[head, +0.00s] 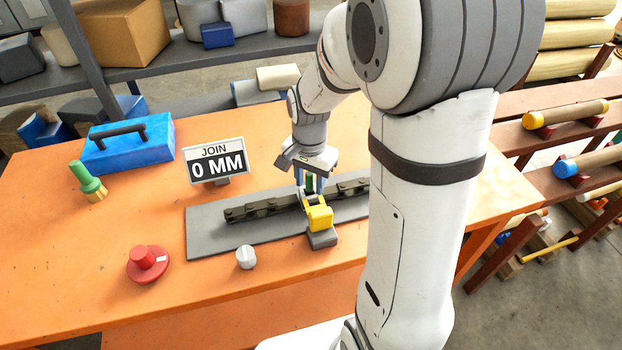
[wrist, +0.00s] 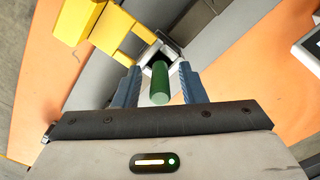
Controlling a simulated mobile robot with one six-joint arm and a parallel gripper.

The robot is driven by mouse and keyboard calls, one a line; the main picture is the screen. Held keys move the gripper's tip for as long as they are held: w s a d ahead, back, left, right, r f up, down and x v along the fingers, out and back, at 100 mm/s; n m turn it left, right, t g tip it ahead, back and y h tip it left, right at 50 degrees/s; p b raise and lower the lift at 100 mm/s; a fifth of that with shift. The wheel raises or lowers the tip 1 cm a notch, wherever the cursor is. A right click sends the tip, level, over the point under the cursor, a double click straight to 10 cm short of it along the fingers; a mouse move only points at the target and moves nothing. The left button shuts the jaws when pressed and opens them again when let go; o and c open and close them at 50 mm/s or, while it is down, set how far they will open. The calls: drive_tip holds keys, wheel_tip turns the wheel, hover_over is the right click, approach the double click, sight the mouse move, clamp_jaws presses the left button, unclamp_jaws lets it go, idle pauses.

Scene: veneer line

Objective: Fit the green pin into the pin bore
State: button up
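The green pin (wrist: 160,82) stands between the two fingers of my gripper (wrist: 160,85) in the wrist view. A narrow gap shows on each side of it, so the fingers look open around it. Its far end meets a dark opening in a pale block, the pin bore (wrist: 161,53); how deep it sits I cannot tell. In the head view my gripper (head: 309,185) is low over the dark chain-like bar, with a bit of the green pin (head: 309,183) between its fingers. The bore is hidden there.
A yellow block (head: 319,217) on a grey base stands just in front of my gripper. The dark bar (head: 265,208) lies on a grey plate (head: 205,232).

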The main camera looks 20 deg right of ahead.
wheel_tip(320, 180, up, 11)
drive_tip(key=shift+f, duration=0.1)
drive_tip(key=shift+r, duration=0.65)
drive_tip(key=s+n+t, duration=0.2)
drive_tip(key=s+n, duration=0.7)
drive_tip(key=s, duration=0.5)
drive_tip(key=shift+f+t, duration=0.4)
drive_tip(key=shift+s, duration=0.1)
idle(0.4)
